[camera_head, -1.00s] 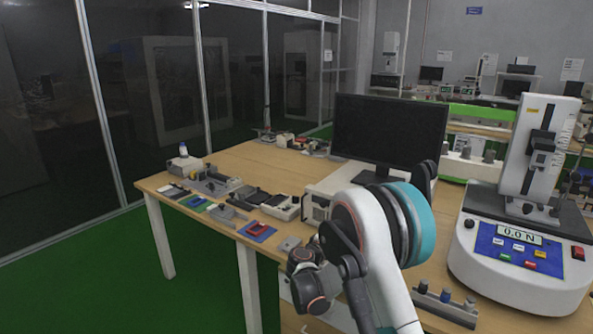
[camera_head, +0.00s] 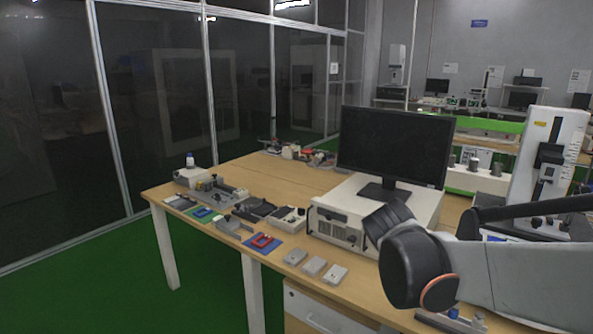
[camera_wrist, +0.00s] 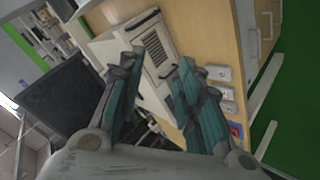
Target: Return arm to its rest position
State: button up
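My arm (camera_head: 480,268) reaches in from the right edge in the head view, with a dark rounded joint (camera_head: 405,262) in front of the workbench's right part. My gripper is not visible in the head view. In the wrist view my gripper (camera_wrist: 157,68) shows two teal-and-grey fingers spread apart with nothing between them. Beyond the fingers are the white computer case (camera_wrist: 150,48) and the dark monitor (camera_wrist: 62,95), seen tilted. The fingers appear clear of them, but the exact distance cannot be told.
A force tester (camera_head: 548,160) stands at right, partly behind my arm. Green floor is free at left.

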jog(key=s+a+f+m+y, duration=0.1)
jog(key=s+a+y, duration=0.1)
jog(key=s, duration=1)
jog(key=s+a+f+m+g+y, duration=0.1)
jog(key=s+a+f+m+y, duration=0.1)
jog(key=s, duration=1)
jog(key=shift+a+m+y, duration=0.15)
jog(key=shift+m+y, duration=0.15)
jog(key=shift+y, duration=0.2)
jog(key=shift+c, duration=0.6)
